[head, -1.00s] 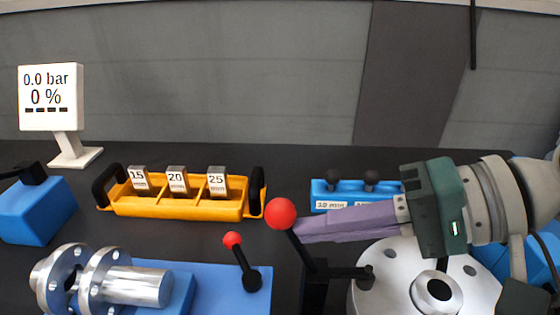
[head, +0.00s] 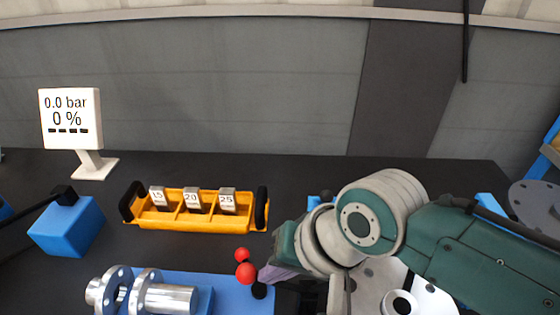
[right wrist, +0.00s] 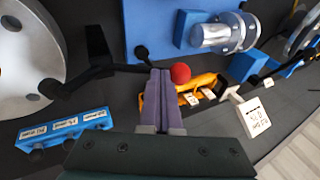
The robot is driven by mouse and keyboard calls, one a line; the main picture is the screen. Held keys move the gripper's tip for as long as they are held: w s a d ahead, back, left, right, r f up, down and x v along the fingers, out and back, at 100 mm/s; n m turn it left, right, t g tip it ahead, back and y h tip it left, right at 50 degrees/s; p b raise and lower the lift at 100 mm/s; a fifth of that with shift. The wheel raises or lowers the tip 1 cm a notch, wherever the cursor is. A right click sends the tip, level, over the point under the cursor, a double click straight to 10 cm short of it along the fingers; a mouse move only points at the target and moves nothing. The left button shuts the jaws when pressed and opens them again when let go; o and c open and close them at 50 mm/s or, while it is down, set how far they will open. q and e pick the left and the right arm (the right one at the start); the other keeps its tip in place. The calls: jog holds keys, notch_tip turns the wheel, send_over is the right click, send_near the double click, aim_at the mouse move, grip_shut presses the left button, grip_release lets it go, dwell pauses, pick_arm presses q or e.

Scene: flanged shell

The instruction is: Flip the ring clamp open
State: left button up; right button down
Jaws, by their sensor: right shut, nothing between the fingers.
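The clamp's black lever (right wrist: 105,70) runs from its pivot beside the round metal flange (right wrist: 25,60) towards my right gripper in the right wrist view. A red ball knob (right wrist: 180,73) shows just past the fingertips. In the head view, the larger red knob (head: 246,273) sits low, close to a smaller red knob (head: 242,254) above the blue plate (head: 230,290). My right gripper (right wrist: 158,75) is shut and empty, its purple fingers beside the lever and knob; I cannot tell if they touch. My right wrist hides most of the lever and flange in the head view.
A yellow tray (head: 173,222) with several marked blocks stands behind the blue plate. A pipe with metal flanges (head: 170,298) lies on the plate. A white gauge display (head: 70,118) and a blue block (head: 66,228) are at left. A blue label rack (right wrist: 65,128) is near the round flange.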

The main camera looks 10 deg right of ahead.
jog(key=a+f, duration=0.1)
jog(key=f+h, duration=0.1)
jog(key=shift+w+a+f+b, duration=0.2)
jog(key=shift+a+f+b, duration=0.1)
jog(key=shift+a+b, duration=0.05)
jog(key=shift+s+d+f+g, duration=0.1)
jog(key=shift+d+f+g, duration=0.05)
jog(key=shift+f+g, duration=0.15)
dwell(0.3)
jog(key=r+p, duration=0.6)
jog(key=shift+s, duration=0.4)
notch_tip(320, 180, up, 8)
jog(key=s+p, duration=0.2)
jog(key=shift+d+r, duration=0.2)
jog(key=shift+d, duration=0.1)
